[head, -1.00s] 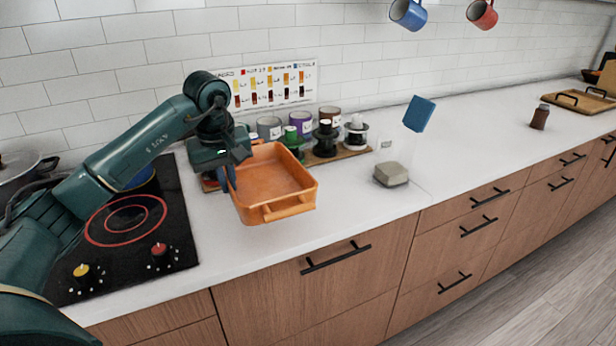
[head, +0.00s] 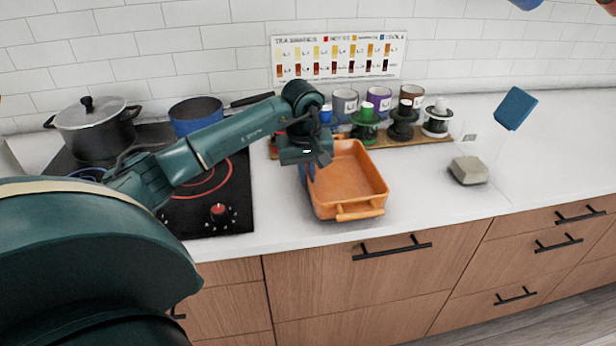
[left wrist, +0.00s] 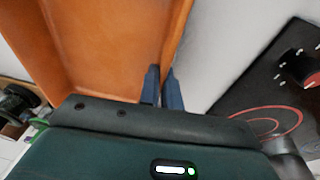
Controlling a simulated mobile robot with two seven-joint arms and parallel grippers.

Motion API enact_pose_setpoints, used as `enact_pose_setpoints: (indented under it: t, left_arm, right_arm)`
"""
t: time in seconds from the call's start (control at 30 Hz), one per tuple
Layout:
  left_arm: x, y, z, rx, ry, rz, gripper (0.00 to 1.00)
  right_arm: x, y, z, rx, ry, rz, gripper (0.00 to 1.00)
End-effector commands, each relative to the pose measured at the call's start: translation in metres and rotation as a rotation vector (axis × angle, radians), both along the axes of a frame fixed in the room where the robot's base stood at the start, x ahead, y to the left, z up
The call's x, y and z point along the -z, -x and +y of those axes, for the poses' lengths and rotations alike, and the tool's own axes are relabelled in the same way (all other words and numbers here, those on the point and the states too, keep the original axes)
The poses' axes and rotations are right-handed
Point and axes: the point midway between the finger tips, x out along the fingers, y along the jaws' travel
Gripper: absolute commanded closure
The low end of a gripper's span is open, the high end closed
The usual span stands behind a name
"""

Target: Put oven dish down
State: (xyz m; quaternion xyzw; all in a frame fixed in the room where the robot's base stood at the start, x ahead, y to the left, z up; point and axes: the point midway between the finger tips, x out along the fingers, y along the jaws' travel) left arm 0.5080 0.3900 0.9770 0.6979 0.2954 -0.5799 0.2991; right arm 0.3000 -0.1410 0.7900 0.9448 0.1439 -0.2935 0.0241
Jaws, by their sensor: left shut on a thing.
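The orange oven dish (head: 347,180) is at the white counter, right of the cooktop, in front of the row of jars. It looks level. I cannot tell if its base touches the counter. My left gripper (head: 308,172) is shut on the dish's left wall. In the left wrist view the dish (left wrist: 110,45) fills the upper left, and the two blue fingers of my left gripper (left wrist: 163,80) pinch its rim, one on each side. My right gripper is not in view.
A black cooktop (head: 235,215) with a glowing ring lies left of the dish. A pot (head: 95,130) and blue pan (head: 195,117) stand there. A wooden tray (head: 385,141) of jars is close behind.

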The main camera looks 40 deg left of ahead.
Motion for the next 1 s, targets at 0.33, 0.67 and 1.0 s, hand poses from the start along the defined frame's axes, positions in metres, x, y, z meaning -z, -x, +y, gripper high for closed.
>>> enact_pose_setpoints:
  t: [0.33,0.67,1.0]
  left_arm:
    - [0.014,-0.001,0.000,0.001,0.002,-0.006,1.00]
    - [0.019,0.000,0.000,0.001,0.000,0.000,0.80]
    - [0.017,0.000,0.000,0.001,0.000,0.000,0.73]
  right_arm:
    - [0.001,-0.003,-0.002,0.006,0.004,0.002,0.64]
    - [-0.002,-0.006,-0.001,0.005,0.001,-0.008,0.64]
    - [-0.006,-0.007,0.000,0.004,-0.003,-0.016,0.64]
